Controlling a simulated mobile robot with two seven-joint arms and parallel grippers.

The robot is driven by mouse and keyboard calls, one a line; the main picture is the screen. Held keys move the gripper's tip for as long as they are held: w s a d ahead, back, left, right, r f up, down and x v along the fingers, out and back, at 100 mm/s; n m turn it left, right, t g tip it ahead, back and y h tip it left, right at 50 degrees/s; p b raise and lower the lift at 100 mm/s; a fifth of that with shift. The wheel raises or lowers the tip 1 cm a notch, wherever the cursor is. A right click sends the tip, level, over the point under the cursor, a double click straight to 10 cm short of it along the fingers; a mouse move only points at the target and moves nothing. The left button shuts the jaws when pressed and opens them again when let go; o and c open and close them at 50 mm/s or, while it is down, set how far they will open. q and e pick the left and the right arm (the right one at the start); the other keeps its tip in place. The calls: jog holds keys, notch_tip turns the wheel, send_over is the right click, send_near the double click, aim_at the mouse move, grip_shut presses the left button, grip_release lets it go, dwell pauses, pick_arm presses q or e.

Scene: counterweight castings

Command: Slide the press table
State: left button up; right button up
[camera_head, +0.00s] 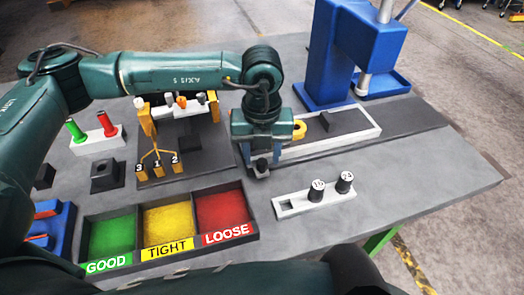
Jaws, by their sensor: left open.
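The press table (352,128) appears to be the long, low, light-framed piece with a dark inside, in front of the blue press (325,60). My left wrist hides the table's left end. My right gripper is not in view.
A tray with green, yellow and red bins (170,262) lies in front. A white holder (288,206) with two dark numbered plugs stands at right front. A numbered yellow rack (157,160) and a white block with green and red pins (97,143) stand left. The right worktop is clear.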

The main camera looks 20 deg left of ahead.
pick_arm(q)
jog(key=shift+f, duration=0.4)
jog(key=shift+c, duration=0.3)
grip_shut()
